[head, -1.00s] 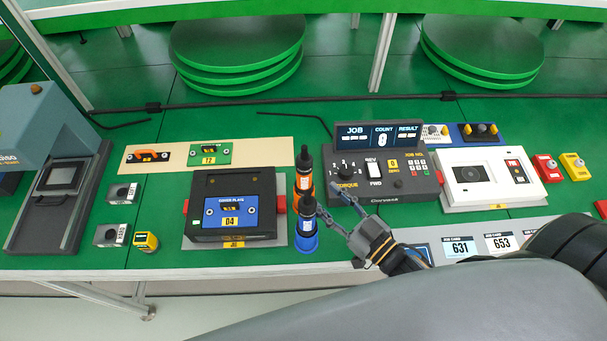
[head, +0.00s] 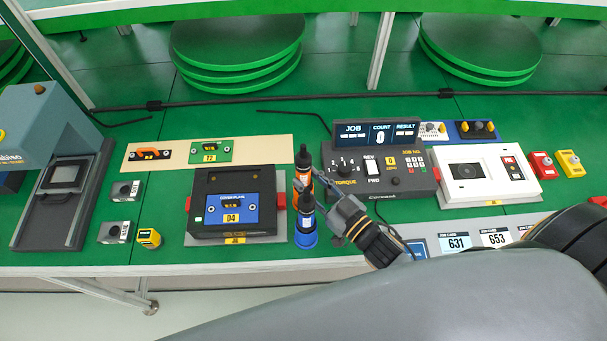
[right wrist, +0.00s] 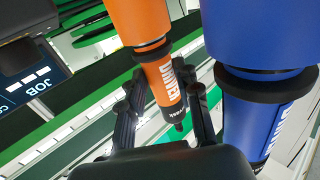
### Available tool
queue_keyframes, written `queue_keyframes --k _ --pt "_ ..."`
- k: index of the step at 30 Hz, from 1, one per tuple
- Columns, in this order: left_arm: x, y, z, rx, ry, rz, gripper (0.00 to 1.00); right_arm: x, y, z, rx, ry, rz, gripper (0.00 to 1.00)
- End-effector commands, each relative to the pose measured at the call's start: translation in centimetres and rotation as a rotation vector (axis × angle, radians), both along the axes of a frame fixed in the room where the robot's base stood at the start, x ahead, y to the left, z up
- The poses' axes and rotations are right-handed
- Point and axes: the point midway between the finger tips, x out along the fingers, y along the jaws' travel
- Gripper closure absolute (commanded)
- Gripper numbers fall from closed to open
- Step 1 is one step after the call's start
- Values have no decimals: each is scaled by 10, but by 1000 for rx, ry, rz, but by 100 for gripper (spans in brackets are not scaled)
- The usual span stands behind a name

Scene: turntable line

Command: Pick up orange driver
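The orange driver (head: 303,177) stands upright on the green bench, partly hidden behind the blue driver (head: 306,237), which stands nearer the bench's front edge. My right gripper (head: 324,202) reaches in from the right, with its fingers close to both drivers. In the right wrist view the orange driver (right wrist: 158,75) lies between the two fingers of my right gripper (right wrist: 162,108), which are apart with small gaps showing beside it. The blue driver (right wrist: 265,60) stands just beside the right-hand finger. My left gripper is not in view.
A black fixture with a cover plate (head: 232,207) stands left of the drivers. A torque controller (head: 385,178) stands behind and to the right. Job cards (head: 456,243) lie at the right front.

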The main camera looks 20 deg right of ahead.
Motion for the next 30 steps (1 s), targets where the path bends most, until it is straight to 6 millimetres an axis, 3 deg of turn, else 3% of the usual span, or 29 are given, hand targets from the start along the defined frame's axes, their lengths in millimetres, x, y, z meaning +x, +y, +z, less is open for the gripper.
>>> queue_keyframes --k 14,30 --pt "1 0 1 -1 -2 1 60 0 0 11 0 -5 2 100" --pt "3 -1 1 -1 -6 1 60 0 0 85 0 -7 3 100"
